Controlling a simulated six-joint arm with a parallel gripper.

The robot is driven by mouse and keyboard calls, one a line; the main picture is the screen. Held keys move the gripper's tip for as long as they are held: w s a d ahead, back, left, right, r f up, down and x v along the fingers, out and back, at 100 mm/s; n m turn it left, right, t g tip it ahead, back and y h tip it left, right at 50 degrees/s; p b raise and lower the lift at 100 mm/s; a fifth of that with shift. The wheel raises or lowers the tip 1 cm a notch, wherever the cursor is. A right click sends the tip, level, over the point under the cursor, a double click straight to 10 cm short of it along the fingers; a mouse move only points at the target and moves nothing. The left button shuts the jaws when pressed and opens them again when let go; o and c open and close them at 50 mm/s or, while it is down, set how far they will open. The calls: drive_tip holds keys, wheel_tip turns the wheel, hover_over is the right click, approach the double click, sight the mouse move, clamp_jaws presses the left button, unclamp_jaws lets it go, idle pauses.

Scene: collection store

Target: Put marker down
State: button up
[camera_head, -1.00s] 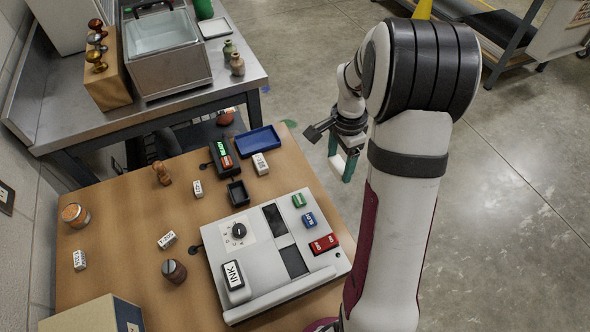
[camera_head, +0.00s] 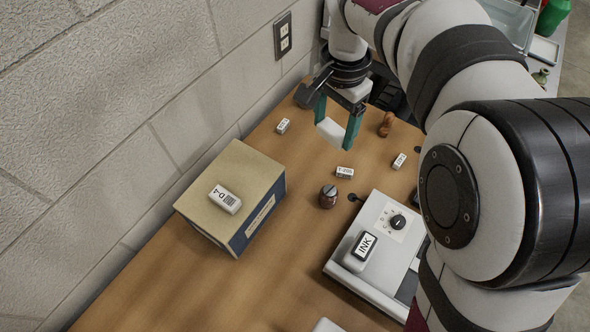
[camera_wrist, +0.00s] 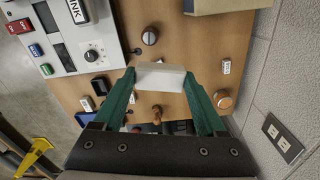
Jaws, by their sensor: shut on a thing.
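My gripper (camera_head: 337,130) is shut on a plain white block (camera_head: 329,131), probably the marker, held between its green fingers. The block also shows in the wrist view (camera_wrist: 160,77), with no label visible on the side facing me. It hangs above the wooden table (camera_head: 262,285), apart from it, near the wall side. Similar small white labelled blocks lie below: one near the wall (camera_head: 283,126), one in the middle (camera_head: 345,172) and one further right (camera_head: 399,160). Another, marked D-4 (camera_head: 225,198), lies on a cardboard box (camera_head: 255,168).
A dark-capped jar (camera_head: 328,196) stands by the grey machine (camera_head: 385,228) with its INK block (camera_head: 360,250). A wooden stamp (camera_head: 386,124) stands behind. An orange-topped jar (camera_wrist: 224,100) shows in the wrist view.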

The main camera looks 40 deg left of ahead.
drive_tip(key=s+a+r+n, duration=0.1)
drive_tip(key=s+a+n, duration=0.2)
drive_tip(key=s+a, duration=0.4)
hover_over(233, 170)
wheel_tip(233, 170, down, 6)
drive_tip(key=shift+w+f, duration=0.1)
drive_tip(key=shift+f, duration=1.95)
drive_tip(key=shift+f, duration=0.15)
